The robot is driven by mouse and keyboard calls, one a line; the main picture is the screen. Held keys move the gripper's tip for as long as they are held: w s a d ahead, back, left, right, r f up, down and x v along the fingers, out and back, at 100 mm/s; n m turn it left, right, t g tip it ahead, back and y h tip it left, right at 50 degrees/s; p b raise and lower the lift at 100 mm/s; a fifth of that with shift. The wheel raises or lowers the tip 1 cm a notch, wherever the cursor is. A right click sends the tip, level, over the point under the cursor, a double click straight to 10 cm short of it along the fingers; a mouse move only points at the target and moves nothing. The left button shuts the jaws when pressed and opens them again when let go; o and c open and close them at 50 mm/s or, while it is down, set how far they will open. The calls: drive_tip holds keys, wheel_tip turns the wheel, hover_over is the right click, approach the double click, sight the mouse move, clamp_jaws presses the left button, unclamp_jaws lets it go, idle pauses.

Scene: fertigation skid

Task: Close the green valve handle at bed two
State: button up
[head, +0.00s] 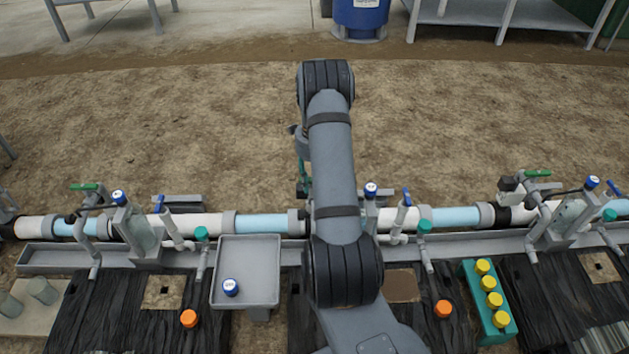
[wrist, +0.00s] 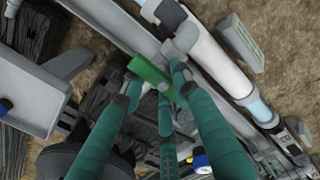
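The green valve handle (wrist: 150,74) shows in the wrist view as a flat bar on the grey pipe fittings. My gripper (wrist: 155,82) has teal fingers that stand apart, with their tips around or just above this handle. I cannot tell if they touch it. In the head view my arm hides this middle handle, and only a little of my gripper's teal fingers (head: 302,186) shows left of the arm. Two other green handles are in the head view, one at the left (head: 86,187) and one at the right (head: 537,173). No bed number is readable.
A white and blue pipe (head: 262,224) runs across, with blue-capped fittings (head: 371,190) along it. A grey tray (head: 247,244) holds a blue cap (head: 231,287). A teal rack (head: 470,275) with several yellow caps stands at the right. Bare soil lies behind the pipe.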

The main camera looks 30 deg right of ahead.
drive_tip(key=o, duration=0.3)
drive_tip(key=shift+w+r, duration=0.2)
drive_tip(key=shift+w, duration=0.35)
drive_tip(key=shift+r, duration=0.1)
drive_tip(key=r+p, duration=0.2)
drive_tip(key=r, duration=0.1)
drive_tip(key=r+p, duration=0.6)
drive_tip(key=shift+s+d+r, duration=0.1)
drive_tip(key=shift+s+r, duration=0.15)
drive_tip(key=shift+r, duration=0.15)
drive_tip(key=shift+f, duration=0.15)
